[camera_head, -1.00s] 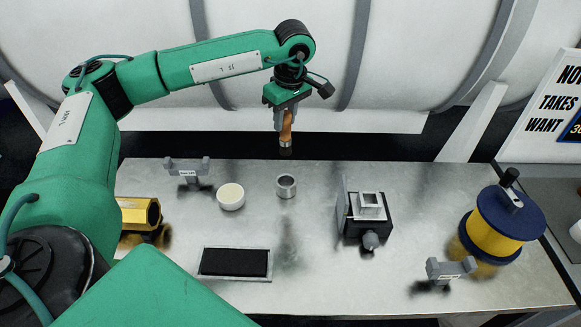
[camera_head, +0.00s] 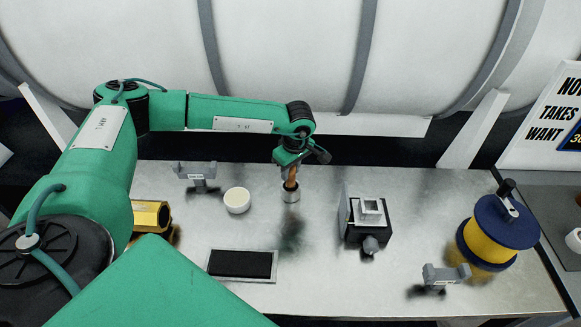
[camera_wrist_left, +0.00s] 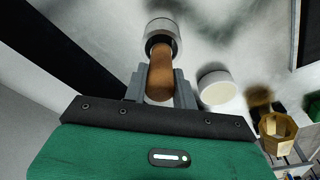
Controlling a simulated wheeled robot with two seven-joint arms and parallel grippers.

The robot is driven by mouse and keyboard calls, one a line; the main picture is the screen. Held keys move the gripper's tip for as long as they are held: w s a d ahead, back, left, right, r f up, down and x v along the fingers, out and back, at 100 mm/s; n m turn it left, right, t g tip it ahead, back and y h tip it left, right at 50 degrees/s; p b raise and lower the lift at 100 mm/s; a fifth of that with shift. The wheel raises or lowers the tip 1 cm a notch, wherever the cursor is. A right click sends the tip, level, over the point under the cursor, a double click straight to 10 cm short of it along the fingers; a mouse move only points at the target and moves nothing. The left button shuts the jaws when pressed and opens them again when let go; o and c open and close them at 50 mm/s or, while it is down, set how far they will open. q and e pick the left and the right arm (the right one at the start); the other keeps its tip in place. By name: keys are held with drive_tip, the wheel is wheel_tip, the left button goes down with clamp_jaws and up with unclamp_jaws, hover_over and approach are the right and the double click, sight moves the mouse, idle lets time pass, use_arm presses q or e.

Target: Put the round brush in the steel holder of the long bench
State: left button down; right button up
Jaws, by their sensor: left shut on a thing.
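The round brush (camera_wrist_left: 161,72) has a brown wooden handle, and my left gripper (camera_head: 291,172) is shut on it. The steel holder (camera_head: 290,194) is a small metal cup on the long bench (camera_head: 330,265). In the head view the brush points down and its lower end is at the mouth of the holder, seemingly inside it. In the left wrist view the holder (camera_wrist_left: 160,28) surrounds the far end of the brush, whose bristles are hidden. My right gripper is not seen.
A white round pot (camera_head: 237,200) stands just left of the holder. A black-and-grey fixture (camera_head: 368,222) stands to the right. A dark framed pad (camera_head: 242,279) lies in front. Grey forked stands (camera_head: 195,173), a gold part (camera_head: 150,216) and a blue-yellow spool (camera_head: 487,238) stand farther out.

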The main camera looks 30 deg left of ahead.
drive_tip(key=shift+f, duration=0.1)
use_arm(q)
drive_tip(key=shift+f, duration=0.15)
drive_tip(key=c, duration=1.2)
unclamp_jaws()
drive_tip(key=shift+o, duration=0.4)
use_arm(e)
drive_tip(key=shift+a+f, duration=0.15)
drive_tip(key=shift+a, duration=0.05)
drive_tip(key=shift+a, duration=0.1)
use_arm(q)
drive_tip(key=shift+r, duration=0.3)
wheel_tip(320, 180, up, 12)
drive_tip(key=d+b, duration=0.1)
drive_tip(key=b, duration=0.3)
drive_tip(key=shift+s+d+b, duration=0.25)
drive_tip(key=shift+d+b, duration=0.05)
drive_tip(key=shift+d, duration=0.1)
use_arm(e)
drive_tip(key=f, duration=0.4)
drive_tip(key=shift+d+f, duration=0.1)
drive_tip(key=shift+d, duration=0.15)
